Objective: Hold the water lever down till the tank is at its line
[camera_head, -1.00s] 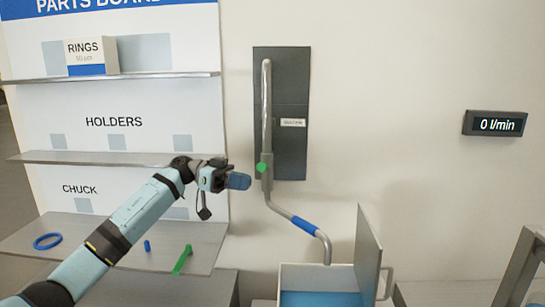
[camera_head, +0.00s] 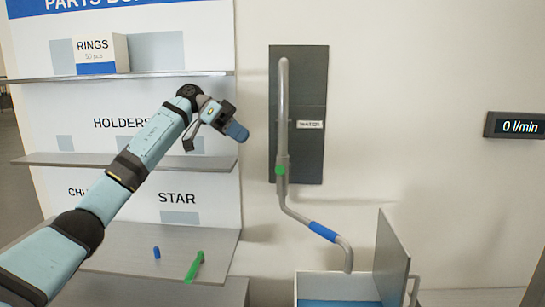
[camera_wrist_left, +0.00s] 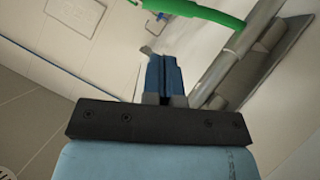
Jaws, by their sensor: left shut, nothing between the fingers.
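In the left wrist view a green bar-like part, likely the lever (camera_wrist_left: 200,12), crosses the top beside the pipe. My left gripper (camera_head: 238,132) is shut and empty, left of the pipe and higher than the lever, apart from it. Its blue fingers (camera_wrist_left: 163,75) are together in the wrist view. The tank (camera_head: 325,276) stands below the spout with blue water (camera_head: 340,303) in it; its line is not visible. My right gripper is not in view.
The flow display (camera_head: 515,125) reads 0 l/min. The pipe (camera_head: 284,110) bends down to a spout with a blue sleeve (camera_head: 323,231). Shelves (camera_head: 120,160) stand at the left, with a green part (camera_head: 194,266) and a small blue part (camera_head: 156,252) on the lowest.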

